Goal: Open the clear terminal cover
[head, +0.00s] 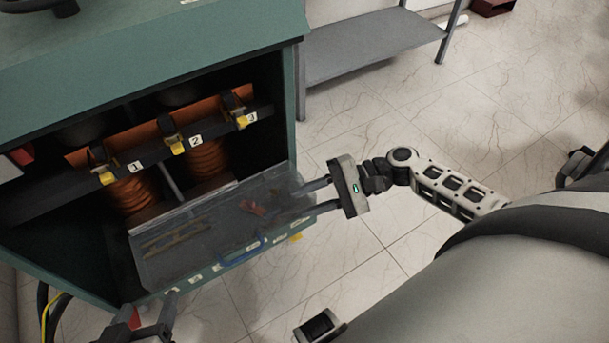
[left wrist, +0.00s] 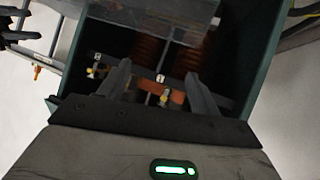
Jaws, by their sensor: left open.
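The clear terminal cover (head: 215,230) is a see-through panel with a blue handle (head: 240,254). In the head view it is tilted down and out at the foot of the cabinet opening, so the terminals above it are uncovered. It also shows in the left wrist view (left wrist: 150,12). My right gripper (head: 297,201) is at the cover's right end, its two fingers apart with a gap between them; whether they touch the cover is unclear. My left gripper (head: 148,318) is open and empty below the cover's left end, cut by the frame edge.
The green cabinet (head: 130,65) holds several orange coils and terminals numbered 1, 2 and 3 (head: 195,140) on a black bar. A grey shelf (head: 370,42) stands at the back. The tiled floor (head: 400,130) right of the cabinet is clear. Cables (head: 55,305) hang at lower left.

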